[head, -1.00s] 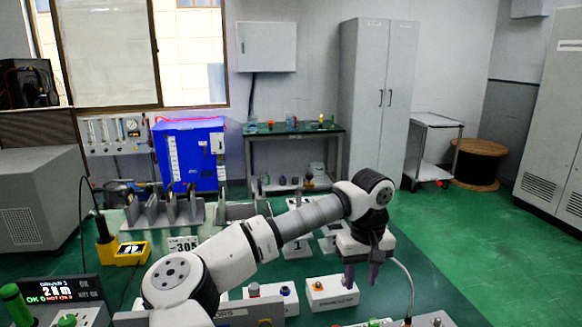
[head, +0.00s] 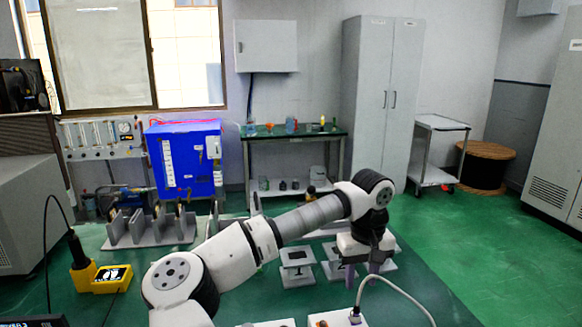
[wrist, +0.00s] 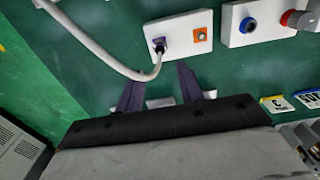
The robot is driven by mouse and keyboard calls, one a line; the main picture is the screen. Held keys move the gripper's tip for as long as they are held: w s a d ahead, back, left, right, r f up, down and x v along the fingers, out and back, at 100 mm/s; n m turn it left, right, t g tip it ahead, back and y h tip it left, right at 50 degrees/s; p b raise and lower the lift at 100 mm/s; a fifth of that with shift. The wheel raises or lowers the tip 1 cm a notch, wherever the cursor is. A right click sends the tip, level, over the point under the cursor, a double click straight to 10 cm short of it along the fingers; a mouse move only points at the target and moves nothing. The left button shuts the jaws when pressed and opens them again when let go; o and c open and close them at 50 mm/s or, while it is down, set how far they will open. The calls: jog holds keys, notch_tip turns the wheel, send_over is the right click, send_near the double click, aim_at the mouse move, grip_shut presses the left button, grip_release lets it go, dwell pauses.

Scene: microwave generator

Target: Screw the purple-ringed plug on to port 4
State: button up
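The plug (wrist: 158,46), dark purple at its base, sits in a white box at the end of a pale cable (wrist: 105,55). An orange square fitting (wrist: 201,35) is beside it on the same box. In the head view the box (head: 338,318) is cut off by the lower edge. My gripper (wrist: 158,82) is open, its two purple fingers apart with nothing seen between them, short of the plug in the picture. It also shows above the box in the head view (head: 362,273). I cannot read which port is number 4.
Another white box with a blue ring fitting (wrist: 248,25) and a red-grey knob stands to the right. Yellow and white number tags (wrist: 276,103) lie nearby. White stands (head: 298,268) and grey upright brackets (head: 150,228) are on the green bench. The pale cable arches beside my gripper.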

aim_at(357, 305)
notch_tip(357, 305, down, 9)
jog(key=b, duration=0.5)
jog(key=shift+b, duration=0.4)
jog(key=shift+c, duration=0.3)
dwell(0.6)
grip_shut()
jog(key=shift+r, duration=0.1)
jog(key=shift+r, duration=0.1)
jog(key=shift+r+p, duration=1.9)
jog(key=shift+r, duration=1)
